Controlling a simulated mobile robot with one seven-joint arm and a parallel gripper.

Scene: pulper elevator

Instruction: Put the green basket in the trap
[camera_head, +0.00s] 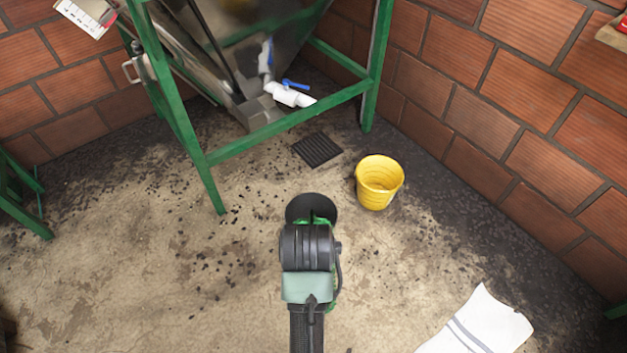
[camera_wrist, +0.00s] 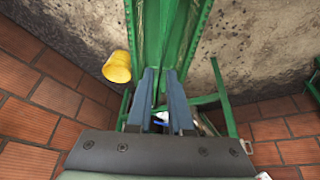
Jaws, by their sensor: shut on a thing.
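In the wrist view my gripper (camera_wrist: 163,71) has its two blue-grey fingers close together on the green basket (camera_wrist: 185,30), which stretches away to the top edge. In the head view the basket is almost wholly hidden under my arm; only green slivers show around the wrist. My gripper's fingers are hidden there too. I cannot tell for certain which thing is the trap. A dark slotted grate (camera_head: 317,150) lies in the floor ahead of my arm, and a sloped metal hopper (camera_head: 255,70) stands beyond it in a green frame.
A yellow bucket (camera_head: 379,182) stands right of the grate; it also shows in the wrist view (camera_wrist: 117,67). The green frame (camera_head: 290,122) has a low crossbar and legs. A white valve (camera_head: 290,95) juts from the hopper. A white sack (camera_head: 480,325) lies front right. Open floor lies left.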

